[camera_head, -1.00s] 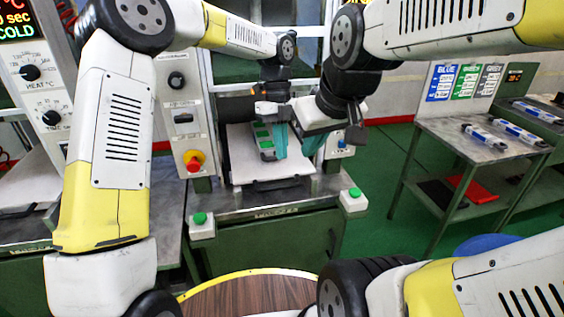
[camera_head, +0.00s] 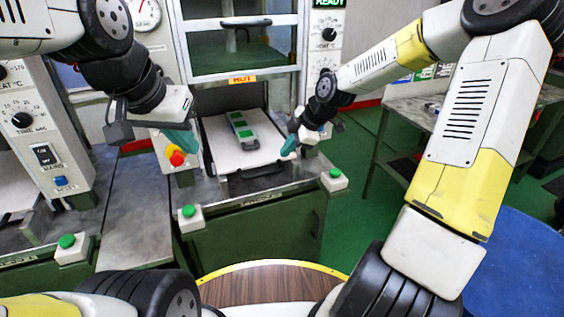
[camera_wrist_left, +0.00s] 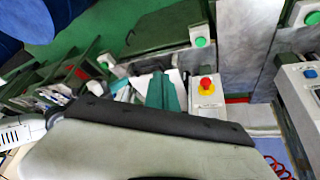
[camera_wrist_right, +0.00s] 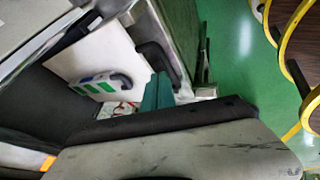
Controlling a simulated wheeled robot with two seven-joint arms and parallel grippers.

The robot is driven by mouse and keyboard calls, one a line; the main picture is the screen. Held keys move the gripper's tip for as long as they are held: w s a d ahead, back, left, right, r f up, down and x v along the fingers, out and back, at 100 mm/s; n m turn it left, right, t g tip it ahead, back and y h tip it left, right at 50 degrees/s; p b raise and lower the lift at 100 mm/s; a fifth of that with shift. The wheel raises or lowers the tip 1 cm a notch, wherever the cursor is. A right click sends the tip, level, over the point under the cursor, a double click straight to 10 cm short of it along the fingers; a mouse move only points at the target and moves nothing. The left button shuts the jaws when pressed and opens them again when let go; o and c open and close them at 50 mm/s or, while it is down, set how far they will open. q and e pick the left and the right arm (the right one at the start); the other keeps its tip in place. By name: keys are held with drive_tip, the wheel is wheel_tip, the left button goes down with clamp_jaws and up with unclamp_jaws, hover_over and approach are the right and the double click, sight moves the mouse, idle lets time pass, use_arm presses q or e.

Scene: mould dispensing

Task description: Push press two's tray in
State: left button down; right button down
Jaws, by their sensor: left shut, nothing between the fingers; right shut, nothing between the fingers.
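The middle press's white tray (camera_head: 222,141) sticks out toward me from under its chamber. Its dark handle (camera_head: 262,169) is at the front edge. A mould with green cavities (camera_head: 243,130) lies on the tray. My left gripper (camera_head: 184,143) is shut and empty, left of the tray by the red stop button. My right gripper (camera_head: 290,145) is shut and empty, above the tray's right front corner. In the right wrist view, its teal fingers (camera_wrist_right: 158,92) appear beside the handle (camera_wrist_right: 158,58); I cannot tell whether they touch. The left wrist view shows the left fingers (camera_wrist_left: 162,92).
Green buttons (camera_head: 188,211) and (camera_head: 335,173) flank the press's front. The red stop button (camera_head: 177,158) is close to my left gripper. A neighbouring press (camera_head: 42,130) stands at left, a side table (camera_head: 400,118) at right. A round wooden table (camera_head: 265,288) is in front.

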use_arm(q)
drive_tip(key=shift+s+a+f+n+t, duration=0.15)
drive_tip(key=shift+s+n+t, duration=0.05)
drive_tip(key=shift+s+n, duration=0.35)
drive_tip(key=shift+s+a+f+n+t, duration=0.2)
drive_tip(key=shift+s+n, duration=0.2)
drive_tip(key=shift+n, duration=0.25)
use_arm(e)
drive_tip(key=w+x, duration=0.1)
drive_tip(key=x, duration=0.9)
drive_tip(key=shift+w+r+n+t+y, duration=0.15)
drive_tip(key=shift+w+n+t+y, duration=0.15)
drive_tip(key=shift+w+y, duration=0.15)
